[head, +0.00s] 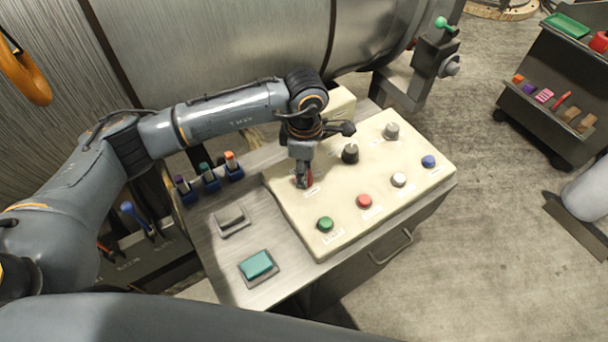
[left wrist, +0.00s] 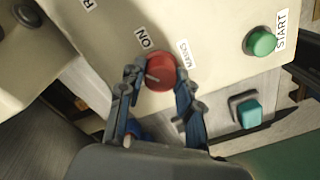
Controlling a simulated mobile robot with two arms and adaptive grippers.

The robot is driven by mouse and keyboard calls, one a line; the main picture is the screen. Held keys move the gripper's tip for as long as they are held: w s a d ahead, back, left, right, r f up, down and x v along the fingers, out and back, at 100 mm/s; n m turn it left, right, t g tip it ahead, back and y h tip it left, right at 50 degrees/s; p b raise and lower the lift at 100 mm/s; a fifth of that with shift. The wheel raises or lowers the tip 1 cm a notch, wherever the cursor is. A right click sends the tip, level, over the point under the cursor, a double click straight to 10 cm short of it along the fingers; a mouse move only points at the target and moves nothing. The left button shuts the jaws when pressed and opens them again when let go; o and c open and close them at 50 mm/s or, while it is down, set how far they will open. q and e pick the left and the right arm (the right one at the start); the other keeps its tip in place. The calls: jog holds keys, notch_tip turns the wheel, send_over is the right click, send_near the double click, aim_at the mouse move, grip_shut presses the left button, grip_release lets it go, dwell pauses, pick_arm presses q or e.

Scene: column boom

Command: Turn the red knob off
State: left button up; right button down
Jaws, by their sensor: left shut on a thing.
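The red knob (left wrist: 160,72) sits on the cream control panel (head: 327,223). In the left wrist view it is round with a pale pointer line, between labels that read "ON" and "MAINS". The pointer line slants and does not aim straight at the "ON" label. My left gripper (left wrist: 154,80) has a finger on each side of the knob and is shut on it. In the head view my left gripper (head: 304,183) comes down over the panel's left part and hides most of the red knob (head: 309,179). My right gripper is not in view.
A black knob (head: 350,153), a grey knob (head: 391,131), and green (head: 325,224), red (head: 364,201), white (head: 398,180) and blue (head: 428,162) buttons share the panel. A teal switch (head: 257,265) lies on the bench at front left. A tool cart (head: 545,120) stands right.

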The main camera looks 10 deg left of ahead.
pick_arm(q)
jog(key=n+b, duration=0.1)
jog(key=n, duration=0.1)
jog(key=n+b, duration=0.1)
jog(key=b, duration=0.1)
jog(key=n+b, duration=0.1)
jog(key=n, duration=0.1)
jog(key=shift+w+d+r+n, duration=0.1)
jog(key=shift+w+n, duration=0.2)
jog(key=shift+w, duration=0.05)
jog(key=n+b, duration=0.2)
jog(key=shift+n, duration=0.3)
jog(key=shift+r+n+b, duration=0.15)
jog(key=shift+n+b, duration=0.55)
jog(key=shift+n, duration=0.5)
jog(key=o, duration=0.9)
jog(key=shift+o, duration=1.2)
jog(key=shift+d, duration=0.1)
jog(key=shift+f, duration=0.2)
